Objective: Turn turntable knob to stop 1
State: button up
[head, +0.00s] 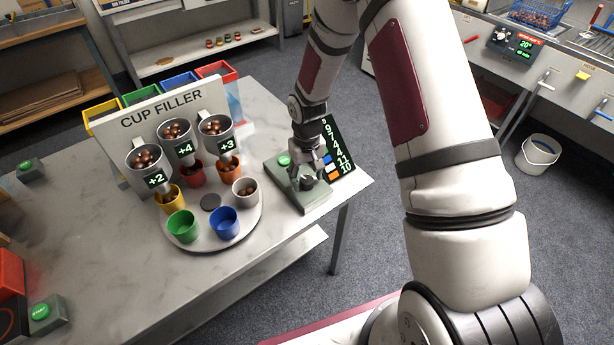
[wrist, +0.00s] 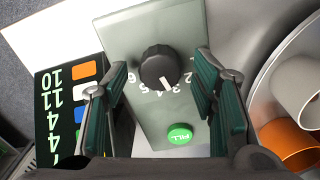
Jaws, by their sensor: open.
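The black turntable knob (wrist: 158,67) sits on a grey-green control box (wrist: 128,38), with a white pointer line. In the wrist view the pointer aims down and slightly right, near the 3 and 4 marks; the exact stop is hard to tell. My gripper (wrist: 162,78) is open, its green-padded fingers on either side of the knob with visible gaps. In the head view my gripper (head: 308,168) is over the box, just above the knob (head: 307,184). The round turntable (head: 198,243) carries yellow, red, orange, white, blue and green cups.
A green FILL button (wrist: 180,134) is on the box, beside my right finger in the wrist view. A black number display (head: 337,150) stands behind the box. The cup filler (head: 160,108) has three chestnut hoppers marked +2, +4 and +3.

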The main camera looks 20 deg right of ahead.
jog(key=shift+f, duration=0.2)
jog(key=c, duration=1.2)
jog(key=n+b, duration=0.1)
jog(key=n, duration=1)
jog(key=shift+n+b, duration=0.35)
jog(key=shift+n, duration=0.05)
